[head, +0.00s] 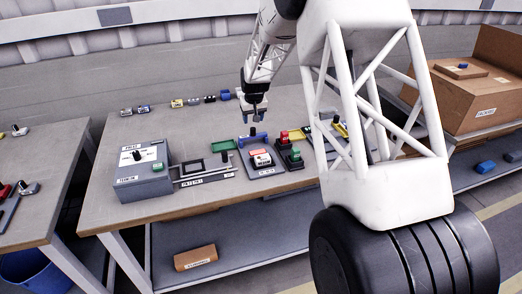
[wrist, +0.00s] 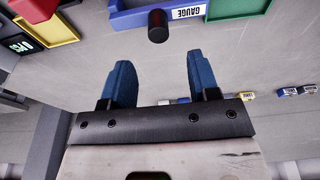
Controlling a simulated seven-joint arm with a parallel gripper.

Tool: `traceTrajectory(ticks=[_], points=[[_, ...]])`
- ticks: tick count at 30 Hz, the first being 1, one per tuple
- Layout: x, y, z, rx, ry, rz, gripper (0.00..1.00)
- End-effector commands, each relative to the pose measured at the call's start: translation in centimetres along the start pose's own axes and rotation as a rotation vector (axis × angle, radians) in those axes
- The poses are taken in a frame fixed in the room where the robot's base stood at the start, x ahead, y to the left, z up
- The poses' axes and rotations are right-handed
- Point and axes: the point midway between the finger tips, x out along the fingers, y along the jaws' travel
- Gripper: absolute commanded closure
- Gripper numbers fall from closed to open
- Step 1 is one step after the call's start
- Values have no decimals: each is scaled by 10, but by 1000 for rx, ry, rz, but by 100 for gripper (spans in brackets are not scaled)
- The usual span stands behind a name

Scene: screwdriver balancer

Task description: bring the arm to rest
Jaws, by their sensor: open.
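My gripper (head: 254,115) hangs above the workbench (head: 110,205) in the head view, near its back middle, with its fingers pointing down. In the wrist view its two blue fingers (wrist: 160,85) stand apart with nothing between them. A dark cylindrical knob or handle (wrist: 157,26) shows beyond the fingertips, by a blue tray labelled GAUGE (wrist: 190,12). I cannot tell its exact distance from the fingers. In the head view a blue piece (head: 252,140) lies on the bench below my gripper.
A grey box with a dial (head: 143,172) stands at the bench's left. Red and green blocks (head: 290,146) sit right of the gripper. Small coloured items (head: 193,101) line the back edge. A cardboard box (head: 475,95) stands at right. Bare bench lies at front left.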

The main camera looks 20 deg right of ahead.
Motion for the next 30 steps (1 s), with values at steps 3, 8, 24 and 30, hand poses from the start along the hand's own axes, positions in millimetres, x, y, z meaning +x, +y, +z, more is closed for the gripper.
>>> traceTrajectory(ticks=[3,8,24,30], points=[[0,0,0,0,0,0,45],[-2,0,1,0,1,0,45],[-92,-19,62,1,7,1,45],[-136,-28,101,3,11,1,45]])
